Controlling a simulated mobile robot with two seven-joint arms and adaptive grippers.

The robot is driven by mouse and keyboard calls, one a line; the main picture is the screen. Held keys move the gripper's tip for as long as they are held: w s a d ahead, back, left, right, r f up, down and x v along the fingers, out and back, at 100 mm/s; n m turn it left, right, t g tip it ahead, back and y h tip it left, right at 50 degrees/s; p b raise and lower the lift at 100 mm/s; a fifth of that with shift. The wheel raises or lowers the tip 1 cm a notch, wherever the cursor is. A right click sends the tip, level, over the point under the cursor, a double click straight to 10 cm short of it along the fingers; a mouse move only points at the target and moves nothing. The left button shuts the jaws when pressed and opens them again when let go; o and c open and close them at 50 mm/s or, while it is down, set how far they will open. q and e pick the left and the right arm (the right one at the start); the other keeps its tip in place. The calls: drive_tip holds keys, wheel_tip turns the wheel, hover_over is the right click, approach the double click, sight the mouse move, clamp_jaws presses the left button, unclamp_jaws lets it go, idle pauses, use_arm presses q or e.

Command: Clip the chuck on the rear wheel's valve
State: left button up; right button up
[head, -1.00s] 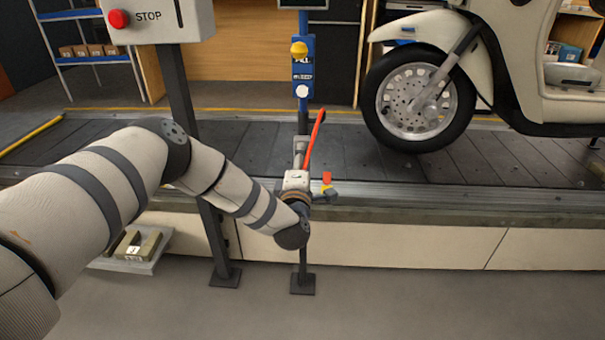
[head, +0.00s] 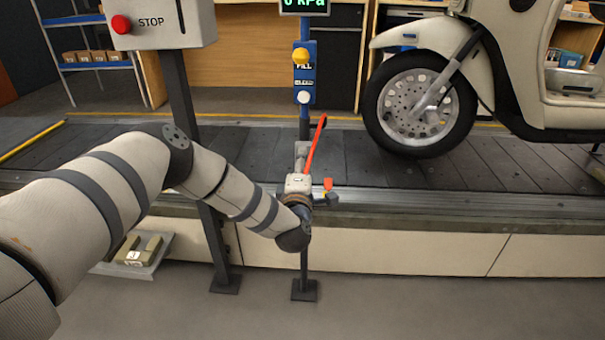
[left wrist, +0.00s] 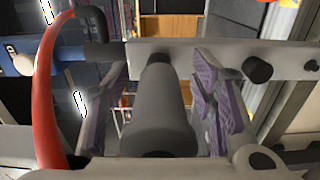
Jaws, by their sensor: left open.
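My left gripper (head: 300,163) is in front of the blue-panelled post, by the red hose (head: 316,143). In the left wrist view its two purple-padded fingers (left wrist: 161,100) are open. A dark grey cylinder (left wrist: 158,110), which looks like the chuck, stands between them with a gap on each side. It meets a grey bracket (left wrist: 215,57), and the hose also shows here (left wrist: 45,95), curving to a black end at the bracket. The scooter's front wheel (head: 418,105) stands on the conveyor. The rear wheel and its valve are out of view. My right gripper is not in view.
The post carries a blue FILL panel (head: 304,75) and a display (head: 304,5) reading 0 kPa. A STOP box (head: 160,22) stands to the left on its own post. The slat conveyor (head: 355,163) runs across behind the arm. The floor in front is clear.

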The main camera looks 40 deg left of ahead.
use_arm(q)
drive_tip(key=shift+w+a+r, duration=0.15)
drive_tip(key=shift+r, duration=0.2)
clamp_jaws()
drive_tip(key=shift+r, duration=0.1)
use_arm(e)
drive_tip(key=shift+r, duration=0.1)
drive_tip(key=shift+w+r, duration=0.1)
use_arm(q)
drive_tip(key=shift+s+p, duration=0.2)
drive_tip(key=shift+p, duration=0.1)
drive_tip(key=shift+f+p+v, duration=0.15)
drive_tip(key=shift+p+v, duration=0.55)
drive_tip(key=shift+v, duration=0.75)
drive_tip(key=shift+f+p+v, duration=0.15)
drive_tip(key=shift+p+v, duration=0.55)
drive_tip(key=shift+v, duration=0.8)
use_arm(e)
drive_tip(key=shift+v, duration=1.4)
use_arm(q)
drive_tip(key=shift+w, duration=0.1)
